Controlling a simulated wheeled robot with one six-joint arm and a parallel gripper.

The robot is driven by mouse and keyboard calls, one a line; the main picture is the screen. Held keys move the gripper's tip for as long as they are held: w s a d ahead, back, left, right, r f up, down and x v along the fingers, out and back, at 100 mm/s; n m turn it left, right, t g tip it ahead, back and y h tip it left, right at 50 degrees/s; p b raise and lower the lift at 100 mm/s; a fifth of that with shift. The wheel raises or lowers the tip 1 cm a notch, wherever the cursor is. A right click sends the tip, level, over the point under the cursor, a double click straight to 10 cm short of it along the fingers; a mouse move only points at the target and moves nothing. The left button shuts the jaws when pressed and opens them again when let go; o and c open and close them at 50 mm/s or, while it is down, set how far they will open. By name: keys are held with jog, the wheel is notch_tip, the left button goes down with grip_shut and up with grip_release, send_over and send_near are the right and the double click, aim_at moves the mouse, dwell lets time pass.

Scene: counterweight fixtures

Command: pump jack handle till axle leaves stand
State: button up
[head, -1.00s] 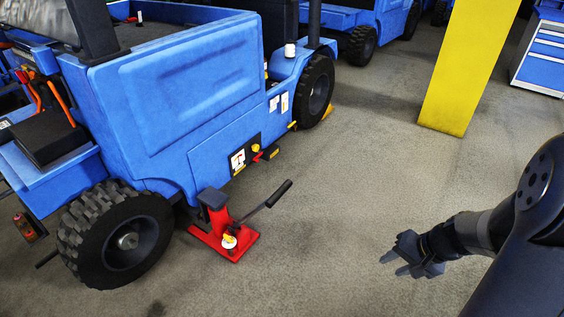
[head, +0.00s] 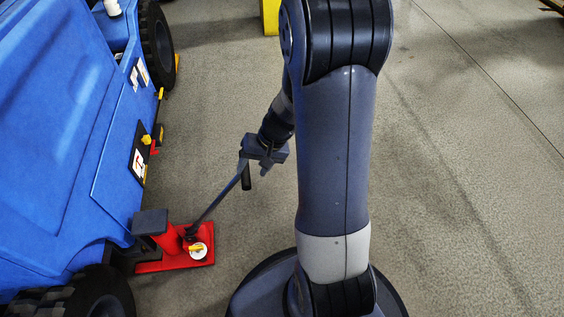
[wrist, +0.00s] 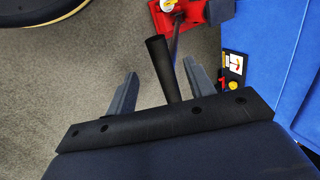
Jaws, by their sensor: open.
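The red jack (head: 185,258) stands on the floor beside the blue vehicle, in front of a black wheel (head: 70,303). Its dark handle (head: 212,205) slopes up to the right toward my gripper (head: 264,152). In the wrist view my gripper (wrist: 160,68) is open, one finger on each side of the handle's black grip (wrist: 160,62). A gap shows on both sides of the grip. The red jack (wrist: 192,12) also shows at the top there. The axle and its stand are not visible; the vehicle body and wheel hide the space underneath.
The blue vehicle (head: 55,130) fills the left side, with a small panel and labels (head: 140,160) on its flank. A yellow pillar base (head: 270,15) stands at the back. The concrete floor (head: 460,190) to the right is clear.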

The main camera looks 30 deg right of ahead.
aim_at(247, 177)
jog(key=shift+b+x, duration=2.2)
jog(key=shift+x, duration=0.95)
jog(key=shift+c, duration=0.3)
grip_shut()
